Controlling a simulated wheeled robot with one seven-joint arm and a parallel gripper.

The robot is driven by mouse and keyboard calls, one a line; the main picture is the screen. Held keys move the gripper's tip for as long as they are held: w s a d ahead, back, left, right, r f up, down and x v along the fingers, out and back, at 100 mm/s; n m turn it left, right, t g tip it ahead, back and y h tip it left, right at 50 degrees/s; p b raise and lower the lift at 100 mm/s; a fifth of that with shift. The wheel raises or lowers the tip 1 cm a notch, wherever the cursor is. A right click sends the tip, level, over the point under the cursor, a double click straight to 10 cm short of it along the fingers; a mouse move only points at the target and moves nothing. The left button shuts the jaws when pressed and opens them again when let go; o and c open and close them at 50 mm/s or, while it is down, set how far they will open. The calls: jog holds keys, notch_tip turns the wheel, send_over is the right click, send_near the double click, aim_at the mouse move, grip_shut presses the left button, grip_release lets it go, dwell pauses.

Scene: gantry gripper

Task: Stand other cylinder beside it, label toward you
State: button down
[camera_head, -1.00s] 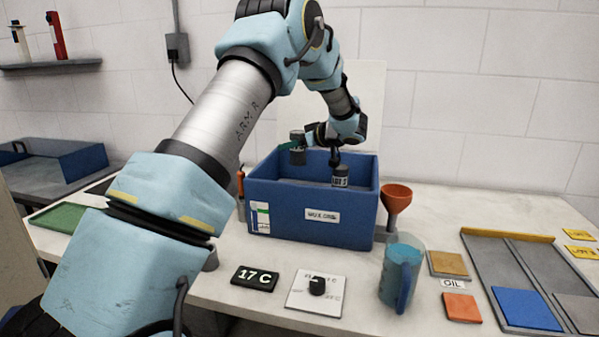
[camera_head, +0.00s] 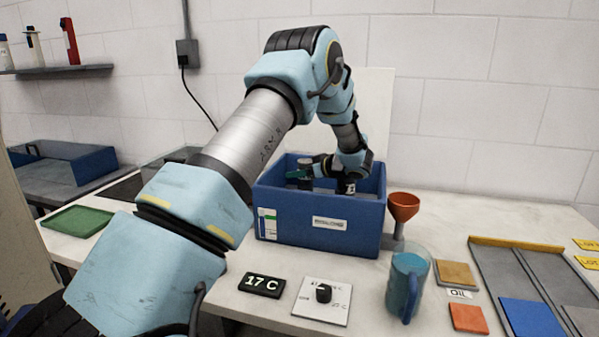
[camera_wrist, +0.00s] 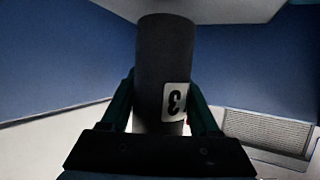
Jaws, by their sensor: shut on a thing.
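A dark grey cylinder (camera_head: 291,157) is held upright by my gripper (camera_head: 299,174), at the back left of the blue crate (camera_head: 320,228). In the wrist view the held cylinder (camera_wrist: 163,55) stands between the two teal fingers. Its white label (camera_wrist: 176,101) with an upside-down "3" partly faces the wrist camera, turned toward the right. A second dark cylinder (camera_head: 347,188) with a pale label is in the crate, right of the held one, below my wrist. The crate's front wall hides the lower parts of both, so I cannot tell if the held one touches the floor.
The crate walls surround my gripper closely. An orange funnel (camera_head: 403,207) stands right of the crate. A blue jug (camera_head: 406,284), a dial plate (camera_head: 322,301) and a "17 C" display (camera_head: 262,284) are in front. A grey tray (camera_head: 520,272) lies at the right.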

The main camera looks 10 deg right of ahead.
jog(key=shift+f, duration=0.2)
jog(key=shift+f, duration=0.15)
jog(key=shift+c, duration=0.6)
grip_release()
jog(key=shift+r, duration=0.4)
jog(key=shift+s+d+r, duration=0.15)
jog(key=shift+s+r, duration=0.05)
jog(key=shift+r, duration=0.05)
jog(key=b+v, duration=0.1)
jog(key=v, duration=0.6)
jog(key=shift+b, duration=0.4)
